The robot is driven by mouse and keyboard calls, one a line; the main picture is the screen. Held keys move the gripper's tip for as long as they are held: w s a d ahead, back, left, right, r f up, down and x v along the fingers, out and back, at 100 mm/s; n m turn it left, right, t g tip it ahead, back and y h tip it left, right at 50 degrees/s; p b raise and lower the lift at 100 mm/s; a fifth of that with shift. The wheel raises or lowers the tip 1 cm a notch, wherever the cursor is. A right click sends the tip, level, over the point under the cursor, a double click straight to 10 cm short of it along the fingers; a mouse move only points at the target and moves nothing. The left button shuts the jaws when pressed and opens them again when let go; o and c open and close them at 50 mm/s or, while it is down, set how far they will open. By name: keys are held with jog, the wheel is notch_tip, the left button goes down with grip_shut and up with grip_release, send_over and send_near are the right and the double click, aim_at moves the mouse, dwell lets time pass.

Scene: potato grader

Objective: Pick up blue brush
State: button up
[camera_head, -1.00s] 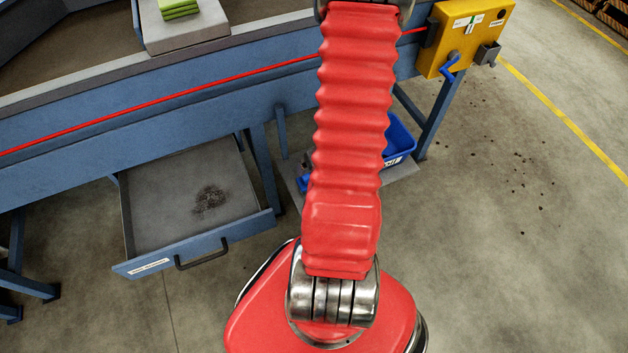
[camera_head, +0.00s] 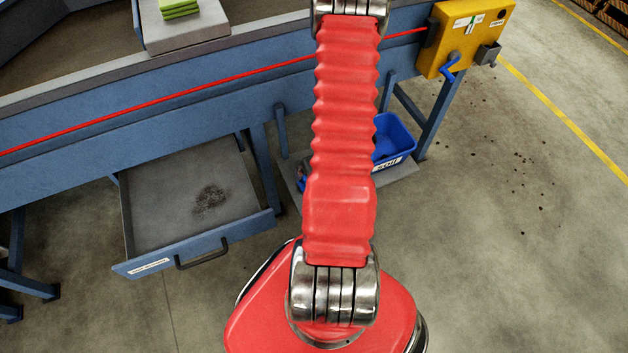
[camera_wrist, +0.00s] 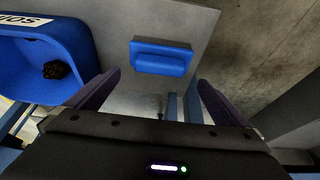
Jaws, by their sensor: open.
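The blue brush (camera_wrist: 160,58) shows in the wrist view as a rounded blue block lying on a flat grey panel. My gripper (camera_wrist: 158,84) is open, its two dark fingers spread apart. The brush appears beyond the fingertips, roughly centred between them, with nothing held. In the head view my red arm covers most of that spot. A small bit of blue (camera_head: 301,183) shows at the arm's left edge; I cannot tell if it is the brush.
A blue bin (camera_head: 407,139), labelled and holding a dark lump (camera_wrist: 57,70), stands beside the brush on the grey panel (camera_head: 391,177). An open drawer (camera_head: 196,250) is at left. The blue bench (camera_head: 200,120) with its legs stands above. A yellow box (camera_head: 460,50) has a crank.

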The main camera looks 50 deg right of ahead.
jog(key=shift+f, duration=0.1)
dwell(0.3)
jog(key=shift+x, duration=2.65)
jog(key=shift+c, duration=0.3)
jog(key=c, duration=1.7)
jog(key=shift+r, duration=14.05)
